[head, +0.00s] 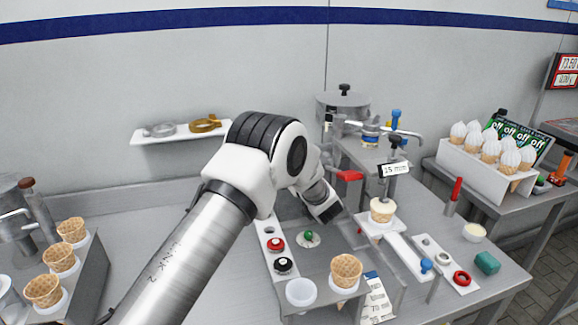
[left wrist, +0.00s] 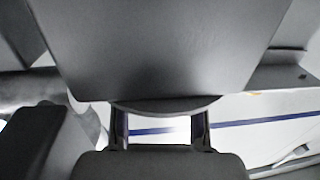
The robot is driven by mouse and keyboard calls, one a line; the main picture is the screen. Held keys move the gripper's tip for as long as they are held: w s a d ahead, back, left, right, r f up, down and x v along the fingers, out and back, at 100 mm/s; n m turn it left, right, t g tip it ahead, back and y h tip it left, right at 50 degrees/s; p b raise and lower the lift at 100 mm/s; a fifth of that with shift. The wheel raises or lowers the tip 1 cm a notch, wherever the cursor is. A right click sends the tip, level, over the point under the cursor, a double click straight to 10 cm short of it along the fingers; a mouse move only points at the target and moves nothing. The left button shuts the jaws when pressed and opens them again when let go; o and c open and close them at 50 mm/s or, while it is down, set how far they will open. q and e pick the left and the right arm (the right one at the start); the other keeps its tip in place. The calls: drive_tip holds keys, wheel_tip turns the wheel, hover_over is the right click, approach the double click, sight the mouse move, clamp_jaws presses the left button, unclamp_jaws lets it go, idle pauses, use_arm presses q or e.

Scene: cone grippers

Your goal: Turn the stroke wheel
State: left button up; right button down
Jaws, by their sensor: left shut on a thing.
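My left arm comes in from the lower left in the head view. Its gripper (head: 326,212) points down behind the small rack, and its fingertips are hidden there. In the left wrist view the two fingers of my left gripper (left wrist: 161,125) stand apart at a large dark grey part with a rounded lower edge (left wrist: 165,104). I take this to be the stroke wheel, held between the fingers; the contact is mostly hidden. A sign reading 15 mm (head: 395,169) stands on the machine, above a filled cone (head: 382,210). My right gripper is not in view.
A rack with red (head: 276,244), black and green knobs and an empty cone (head: 346,270) stands close in front of my gripper. Several cones (head: 60,259) stand at left. A white holder (head: 466,164) with filled cones is at right.

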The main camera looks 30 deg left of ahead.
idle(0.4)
use_arm(q)
drive_tip(key=o, duration=1.2)
drive_tip(key=shift+c, duration=0.2)
